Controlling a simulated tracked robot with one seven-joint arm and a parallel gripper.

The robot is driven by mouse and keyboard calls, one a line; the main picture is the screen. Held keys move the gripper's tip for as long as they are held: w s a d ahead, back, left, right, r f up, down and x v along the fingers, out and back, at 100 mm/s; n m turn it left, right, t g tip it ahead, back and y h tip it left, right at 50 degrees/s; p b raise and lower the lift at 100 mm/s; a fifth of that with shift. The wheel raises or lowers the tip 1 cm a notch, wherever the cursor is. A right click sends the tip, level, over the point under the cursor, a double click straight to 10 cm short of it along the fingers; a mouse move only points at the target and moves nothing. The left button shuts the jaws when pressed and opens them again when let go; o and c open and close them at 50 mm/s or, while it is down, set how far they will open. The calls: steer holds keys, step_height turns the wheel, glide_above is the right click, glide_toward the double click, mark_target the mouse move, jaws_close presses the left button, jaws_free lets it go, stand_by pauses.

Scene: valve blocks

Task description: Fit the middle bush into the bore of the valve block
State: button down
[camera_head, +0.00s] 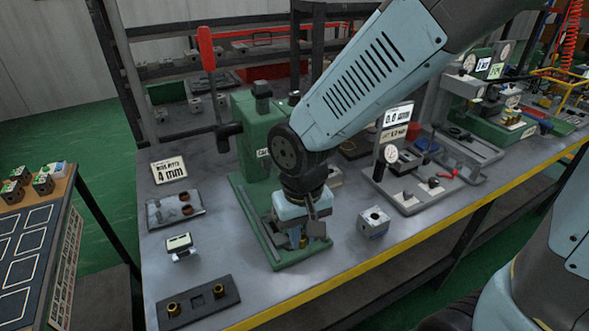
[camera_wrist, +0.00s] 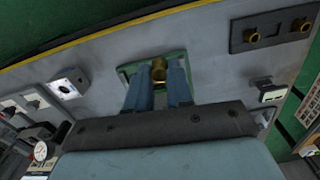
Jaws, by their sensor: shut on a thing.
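My gripper (camera_head: 303,242) is shut on a brass bush, which shows between the two fingers in the wrist view (camera_wrist: 159,70). The gripper points down over the green base (camera_head: 262,232) of the press. In the head view the fingers and my arm hide most of the bush and what lies under it. A pale valve block (camera_head: 373,223) with a dark round bore on top stands on the bench to the right of the press; it also shows at left in the wrist view (camera_wrist: 70,83). The bush is apart from this block.
A dark tray (camera_head: 235,299) holds two brass bushes, (camera_head: 173,309) and (camera_head: 218,291), with an empty middle place. A small display device (camera_head: 180,245) and a grey plate (camera_head: 160,212) lie behind it. A gauge stand (camera_head: 405,190) is at right. Bench around the block is clear.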

steer(key=shift+w+d, duration=0.55)
steer(key=w+a+r+m, duration=0.1)
steer(key=w+a, duration=0.4)
steer(key=w, duration=0.8)
steer(key=shift+a+m, duration=0.25)
steer(key=shift+m, duration=0.65)
steer(key=shift+r, duration=0.1)
steer(key=shift+w+f, duration=0.1)
steer(key=shift+f, duration=2.5)
steer(key=shift+f, duration=0.55)
steer(key=c, duration=0.9)
jaws_free()
